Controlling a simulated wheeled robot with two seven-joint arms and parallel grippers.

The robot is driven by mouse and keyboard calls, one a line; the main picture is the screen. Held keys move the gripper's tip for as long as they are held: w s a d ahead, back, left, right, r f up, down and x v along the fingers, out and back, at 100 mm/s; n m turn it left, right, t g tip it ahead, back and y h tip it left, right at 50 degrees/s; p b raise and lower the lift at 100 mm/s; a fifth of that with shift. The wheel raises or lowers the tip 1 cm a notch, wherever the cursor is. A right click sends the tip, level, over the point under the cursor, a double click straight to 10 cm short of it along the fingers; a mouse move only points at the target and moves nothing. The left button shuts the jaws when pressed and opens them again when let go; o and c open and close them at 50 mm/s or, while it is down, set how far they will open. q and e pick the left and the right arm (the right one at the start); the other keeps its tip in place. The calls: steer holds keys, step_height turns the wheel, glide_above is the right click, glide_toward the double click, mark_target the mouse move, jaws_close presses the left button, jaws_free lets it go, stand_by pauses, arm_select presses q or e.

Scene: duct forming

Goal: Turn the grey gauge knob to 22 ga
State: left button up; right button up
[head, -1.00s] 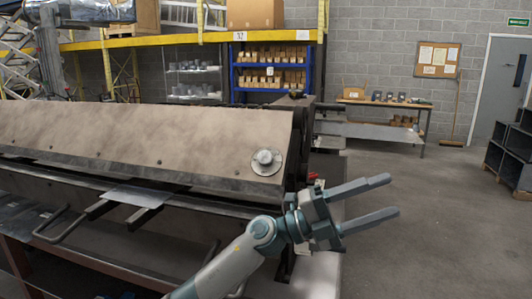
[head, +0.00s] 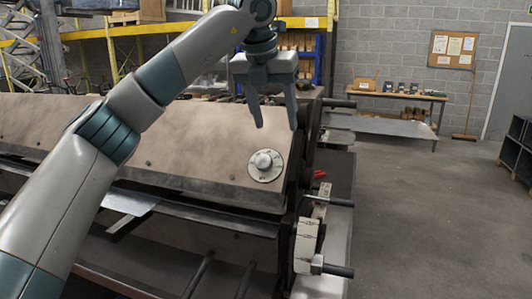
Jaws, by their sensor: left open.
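The grey gauge knob (head: 263,161) sits at the centre of a round pale dial plate (head: 266,177) on the right end of the machine's sloped front. Marks show around the dial, but they are too small to read. My left gripper (head: 276,127) is open and empty, with its fingers pointing down. In the picture it is just above the knob and apart from it. My left arm comes in from the lower left and crosses over the machine. My right gripper is not in view.
The long brown forming machine (head: 190,135) fills the left and middle. Black-ended handles (head: 336,270) and a pale marked block (head: 308,245) stick out at its right end. A workbench (head: 395,95) stands at the back.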

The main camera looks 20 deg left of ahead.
arm_select(q)
steer(key=shift+n+y, duration=0.6)
steer(key=shift+y, duration=0.2)
steer(key=a+r, duration=0.1)
steer(key=a, duration=0.1)
steer(key=a+r, duration=0.2)
steer(key=shift+s+r, duration=0.15)
steer(key=shift+r, duration=0.05)
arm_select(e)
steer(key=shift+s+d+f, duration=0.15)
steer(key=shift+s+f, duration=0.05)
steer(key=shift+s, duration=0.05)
arm_select(q)
steer(key=shift+f, duration=0.1)
steer(key=p, duration=0.5)
glide_toward(263, 160)
steer(key=x, duration=0.6)
steer(key=shift+f, duration=0.3)
steer(key=shift+x, duration=0.9)
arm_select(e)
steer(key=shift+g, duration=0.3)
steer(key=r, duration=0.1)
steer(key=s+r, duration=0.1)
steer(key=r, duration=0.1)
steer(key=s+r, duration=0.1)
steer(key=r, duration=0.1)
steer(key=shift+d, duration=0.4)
